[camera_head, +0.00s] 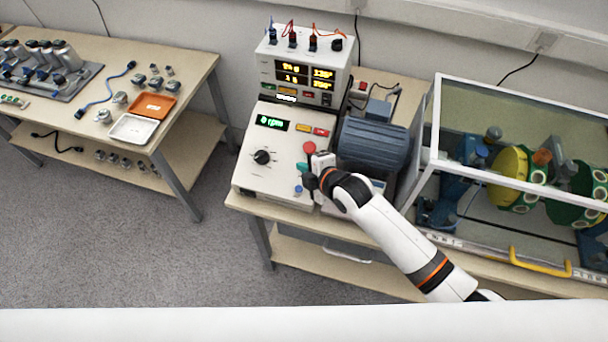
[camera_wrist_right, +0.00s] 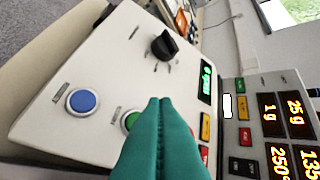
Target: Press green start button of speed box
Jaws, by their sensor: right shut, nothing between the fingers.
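The speed box (camera_head: 250,178) is a white sloped console on the bench, with a black knob (camera_head: 262,157) and a green display reading 0 rpm (camera_head: 272,123). In the right wrist view, its green button (camera_wrist_right: 130,119) is partly hidden behind my teal fingers, with a blue button (camera_wrist_right: 82,101) to its left. My right gripper (camera_head: 302,167) is over the right side of the panel; its closed, empty fingers (camera_wrist_right: 160,102) also show in the wrist view. I cannot tell whether the fingertips touch the panel. My left gripper is not in view.
A measuring unit (camera_head: 300,47) with yellow readouts stands behind the speed box. A blue-grey motor (camera_head: 372,143) is close to the right of my gripper. A clear-sided enclosure (camera_head: 437,120) stands farther right. A side table (camera_head: 190,72) with trays and parts is at left.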

